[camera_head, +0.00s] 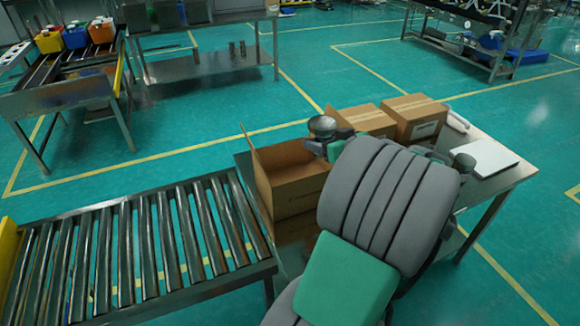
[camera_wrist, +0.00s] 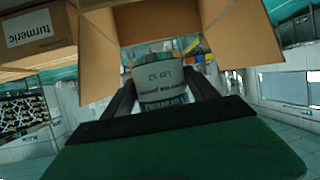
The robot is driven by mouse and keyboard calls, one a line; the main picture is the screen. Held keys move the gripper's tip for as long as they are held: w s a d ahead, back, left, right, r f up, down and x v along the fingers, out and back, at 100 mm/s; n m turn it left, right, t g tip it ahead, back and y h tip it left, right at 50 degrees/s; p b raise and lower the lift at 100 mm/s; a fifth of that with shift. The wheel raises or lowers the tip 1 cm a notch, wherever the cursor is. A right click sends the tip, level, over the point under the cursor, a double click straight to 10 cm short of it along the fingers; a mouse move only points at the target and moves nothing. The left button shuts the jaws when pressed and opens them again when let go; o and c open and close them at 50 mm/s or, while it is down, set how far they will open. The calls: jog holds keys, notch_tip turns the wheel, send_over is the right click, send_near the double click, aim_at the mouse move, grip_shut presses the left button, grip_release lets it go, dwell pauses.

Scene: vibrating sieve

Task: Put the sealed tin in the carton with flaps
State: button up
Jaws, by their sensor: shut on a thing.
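The sealed tin (camera_head: 322,127) is a small metal cylinder, held up beside and above the right side of the open carton. My gripper (camera_head: 328,147) is shut on it. In the wrist view the tin (camera_wrist: 160,80), with a printed label, sits between the two fingers of my gripper (camera_wrist: 160,97). The brown carton with flaps (camera_head: 293,190) stands open on the metal table, its left flap raised. In the wrist view the carton (camera_wrist: 160,22) lies beyond the tin with flaps spread. My arm hides part of the carton's right side.
Two closed cartons (camera_head: 413,117) (camera_head: 366,121) stand on the table behind my arm. A roller conveyor (camera_head: 140,245) adjoins the table at the left.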

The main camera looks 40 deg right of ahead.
jog(key=shift+w+a+f+p, duration=0.1)
jog(key=shift+w+f+p, duration=0.2)
jog(key=shift+w+f, duration=1.75)
jog(key=shift+w+a+f+p, duration=0.1)
jog(key=shift+w+f+p, duration=0.15)
jog(key=shift+w+f, duration=1.8)
jog(key=shift+w+f+p, duration=0.3)
jog(key=shift+w+f, duration=1.35)
jog(key=shift+f, duration=0.7)
jog(key=shift+f+b, duration=0.25)
jog(key=shift+b, duration=0.1)
jog(key=o, duration=1.6)
jog(key=shift+f, duration=0.1)
